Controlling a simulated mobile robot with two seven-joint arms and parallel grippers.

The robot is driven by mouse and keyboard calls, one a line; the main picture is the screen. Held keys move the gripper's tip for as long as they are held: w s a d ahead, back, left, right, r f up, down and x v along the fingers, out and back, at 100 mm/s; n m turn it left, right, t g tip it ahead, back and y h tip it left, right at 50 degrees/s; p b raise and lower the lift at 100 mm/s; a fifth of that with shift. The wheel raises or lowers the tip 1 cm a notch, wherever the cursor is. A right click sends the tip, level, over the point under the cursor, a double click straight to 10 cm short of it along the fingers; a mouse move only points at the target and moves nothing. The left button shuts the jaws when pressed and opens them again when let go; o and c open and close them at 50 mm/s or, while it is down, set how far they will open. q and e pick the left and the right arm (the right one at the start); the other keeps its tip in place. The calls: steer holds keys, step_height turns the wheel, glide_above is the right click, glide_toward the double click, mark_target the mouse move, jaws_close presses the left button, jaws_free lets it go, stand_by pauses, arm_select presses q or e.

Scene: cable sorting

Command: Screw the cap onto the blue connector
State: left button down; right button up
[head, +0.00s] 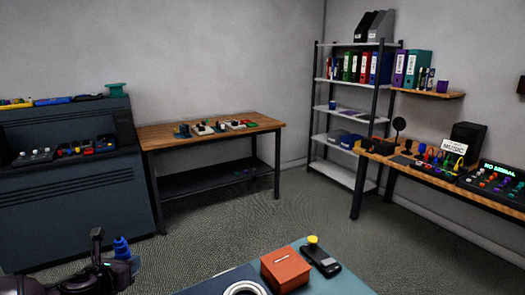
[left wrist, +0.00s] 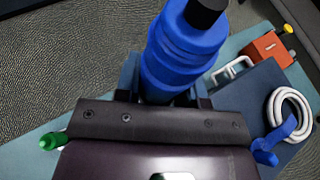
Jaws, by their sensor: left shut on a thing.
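My left gripper (head: 117,266) is at the lower left of the head view, shut on the blue connector (head: 121,248). In the left wrist view the blue connector (left wrist: 182,50) stands up between the fingers, large and ribbed, with a black end (left wrist: 206,13) at the top edge. I cannot tell whether the black end is the cap or part of the connector. Another blue piece (left wrist: 265,150) lies by a coiled white cable (left wrist: 274,110) at the right of the wrist view. No separate cap can be made out. My right gripper is not in view.
A red-orange box (head: 284,268) and a black device with a yellow knob (head: 313,240) stand on the near table (head: 330,286). A green-tipped item (left wrist: 53,140) shows at the wrist view's lower left. A wooden side table (head: 165,133), shelves and a music desk are farther off.

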arm_select(q)
steer(key=s+d+r, duration=0.3)
steer(key=s+d, duration=0.9)
steer(key=d, duration=0.2)
steer(key=shift+d+r, duration=0.3)
steer(key=shift+d, duration=0.05)
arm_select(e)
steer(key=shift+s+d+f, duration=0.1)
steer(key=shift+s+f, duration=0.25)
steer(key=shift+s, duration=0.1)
